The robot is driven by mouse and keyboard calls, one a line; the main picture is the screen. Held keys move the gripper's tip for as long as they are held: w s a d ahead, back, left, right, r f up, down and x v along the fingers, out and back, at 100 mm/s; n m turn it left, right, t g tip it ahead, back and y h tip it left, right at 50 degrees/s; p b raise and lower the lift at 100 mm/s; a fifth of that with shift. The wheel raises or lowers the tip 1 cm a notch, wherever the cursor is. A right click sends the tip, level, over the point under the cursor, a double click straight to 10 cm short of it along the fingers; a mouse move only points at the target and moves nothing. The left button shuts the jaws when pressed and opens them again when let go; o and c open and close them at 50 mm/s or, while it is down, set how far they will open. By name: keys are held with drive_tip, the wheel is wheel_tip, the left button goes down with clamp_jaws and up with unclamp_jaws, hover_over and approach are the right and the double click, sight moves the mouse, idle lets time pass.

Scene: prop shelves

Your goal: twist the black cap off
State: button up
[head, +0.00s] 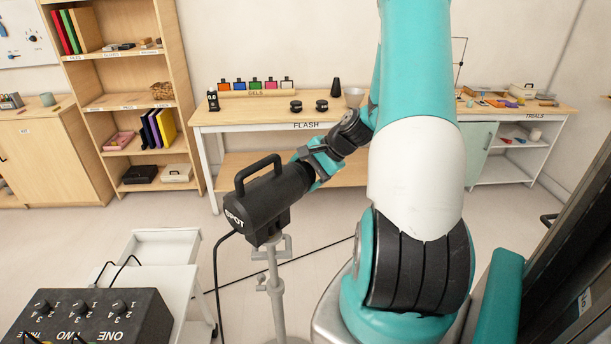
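A black spot lamp (262,203) marked SPOT, with a handle on top, stands on a grey stand in the middle of the head view. My gripper (312,168) is at the lamp's right end, with its teal and dark parts close against that end. I cannot make out a separate black cap there; that end of the lamp is largely hidden by the gripper. The fingertips are too small and too covered to show whether they are open or closed on anything.
A bench marked FLASH (240,118) stands behind, with coloured gels (255,86) and two black round pieces (308,106). A black control box (95,318) is at the lower left, near a white trolley (165,247). Cables cross the floor.

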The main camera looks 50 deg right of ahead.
drive_tip(key=shift+f+t+b, duration=0.15)
drive_tip(key=shift+t+b, duration=0.55)
drive_tip(key=shift+b, duration=0.35)
drive_tip(key=shift+a+r+n+t, duration=0.1)
drive_tip(key=shift+r+n+t, duration=0.1)
drive_tip(key=shift+n+t, duration=0.1)
drive_tip(key=shift+f+t+b, duration=0.2)
drive_tip(key=shift+t+b, duration=0.3)
drive_tip(key=shift+b, duration=0.65)
drive_tip(key=shift+n+t+b, duration=0.3)
drive_tip(key=shift+t+b, duration=0.4)
drive_tip(key=shift+b, duration=0.6)
drive_tip(key=shift+r, duration=0.2)
drive_tip(key=shift+f+t+b, duration=0.15)
drive_tip(key=shift+t+b, duration=0.35)
drive_tip(key=shift+b, duration=0.4)
drive_tip(key=shift+a+n+t+b, duration=0.1)
drive_tip(key=shift+n+t+b, duration=0.3)
drive_tip(key=shift+t+b, duration=0.95)
drive_tip(key=shift+g+b, duration=0.25)
drive_tip(key=shift+b, duration=0.45)
